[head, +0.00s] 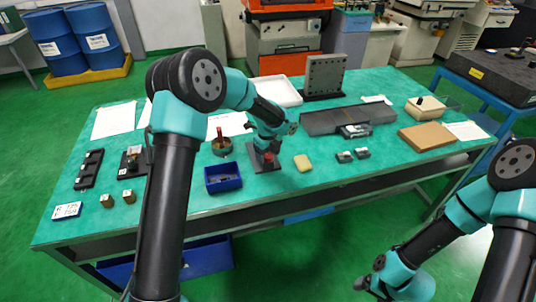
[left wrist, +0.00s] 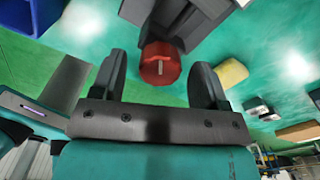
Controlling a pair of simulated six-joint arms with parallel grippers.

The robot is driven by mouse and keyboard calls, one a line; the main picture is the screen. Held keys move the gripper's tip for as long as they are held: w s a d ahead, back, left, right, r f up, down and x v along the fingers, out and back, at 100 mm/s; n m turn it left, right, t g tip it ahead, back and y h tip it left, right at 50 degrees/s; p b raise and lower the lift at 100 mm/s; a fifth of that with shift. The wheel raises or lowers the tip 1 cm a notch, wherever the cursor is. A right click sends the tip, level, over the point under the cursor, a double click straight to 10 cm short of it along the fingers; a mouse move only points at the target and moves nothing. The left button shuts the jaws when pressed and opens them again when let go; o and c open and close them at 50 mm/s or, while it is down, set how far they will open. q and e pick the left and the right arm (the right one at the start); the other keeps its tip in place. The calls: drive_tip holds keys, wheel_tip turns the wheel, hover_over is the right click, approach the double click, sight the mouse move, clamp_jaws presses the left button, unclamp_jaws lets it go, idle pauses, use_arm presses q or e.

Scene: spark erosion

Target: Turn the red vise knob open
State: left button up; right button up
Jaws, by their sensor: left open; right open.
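The red vise knob (left wrist: 160,63) shows in the left wrist view as a red round cap with a pale slot-like mark, in front of the dark vise (left wrist: 177,18). My left gripper (left wrist: 160,75) is open, with one finger on each side of the knob and gaps between. In the head view my left gripper (head: 267,147) is low over the vise plate (head: 257,165), and the knob (head: 269,156) is partly hidden behind it. My right gripper (head: 366,286) is at the bottom of the head view, off the table and far from the vise; its fingers are small there.
The front right tabletop is clear.

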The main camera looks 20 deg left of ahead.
use_arm(q)
drive_tip(key=shift+f, duration=0.1)
drive_tip(key=shift+c, duration=0.5)
drive_tip(key=c, duration=0.8)
drive_tip(key=shift+c, duration=0.2)
